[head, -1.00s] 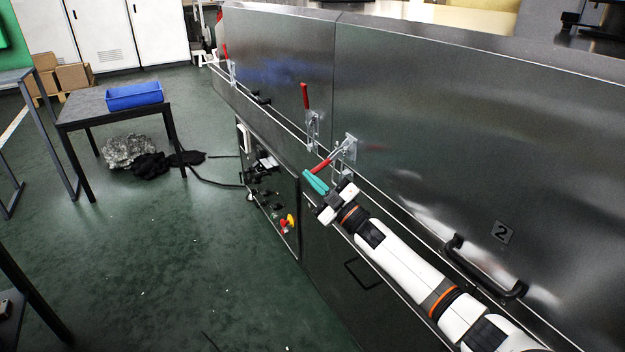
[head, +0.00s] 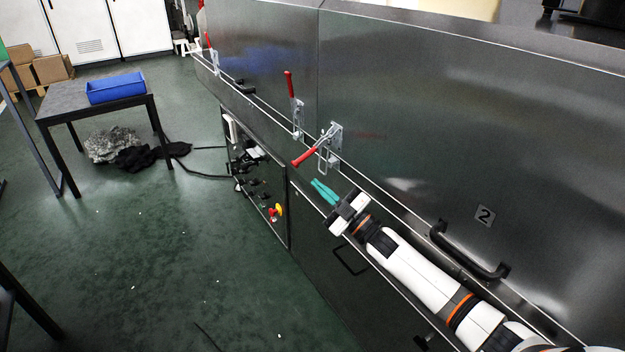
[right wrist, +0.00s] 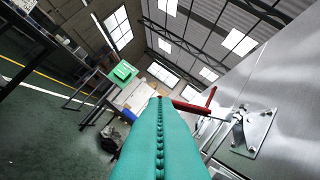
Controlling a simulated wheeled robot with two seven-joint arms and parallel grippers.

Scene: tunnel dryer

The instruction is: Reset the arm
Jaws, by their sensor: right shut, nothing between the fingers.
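My right arm comes in from the lower right of the head view, along the front of the steel dryer (head: 440,130). My right gripper (head: 322,190) has teal fingers that are shut and empty. It is just below and apart from a toggle clamp whose red handle (head: 308,154) points down and to the left. In the right wrist view the shut teal fingers (right wrist: 160,130) point toward the room, with that red handle (right wrist: 190,107) and its metal plate just beyond to the right. A second clamp, farther along, has its red handle (head: 289,85) upright. My left gripper is not in view.
A black bar handle (head: 465,255) sticks out beside my right forearm, near the plate marked 2 (head: 484,216). A control panel with a red and yellow knob (head: 276,211) is below. A table (head: 62,106) with a blue bin (head: 116,88) stands left. The green floor between is mostly clear.

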